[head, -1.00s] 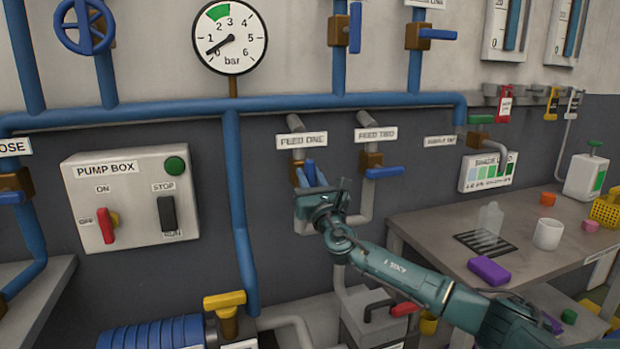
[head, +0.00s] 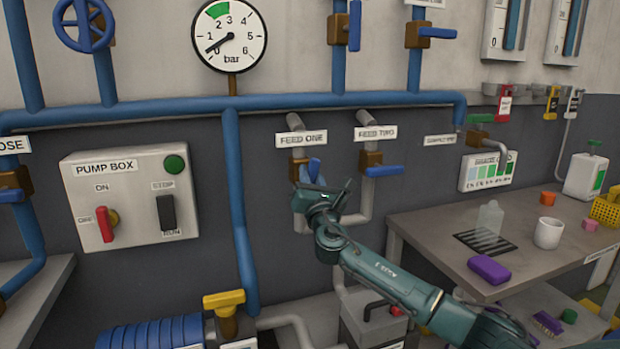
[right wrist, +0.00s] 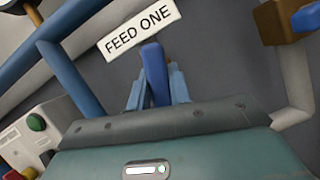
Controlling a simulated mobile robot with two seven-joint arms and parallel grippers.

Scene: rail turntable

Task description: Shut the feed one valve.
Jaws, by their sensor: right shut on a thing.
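The feed one valve (head: 297,168) is a brown body on a grey pipe under the FEED ONE label. Its blue handle (head: 314,166) is partly hidden by my right gripper (head: 310,180) in the head view. In the right wrist view the handle (right wrist: 154,70) stands between the two light blue fingers of my right gripper (right wrist: 156,92), which are shut on it. The handle's exact angle to the pipe is hard to tell. The FEED ONE label (right wrist: 139,30) is just beyond it. My left gripper is not in view.
The feed two valve (head: 371,160) is close on the right, its blue handle (head: 384,171) pointing right across its pipe. The pump box (head: 130,198) is on the wall at left. A workbench (head: 430,229) with a purple block (head: 489,269) is at right.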

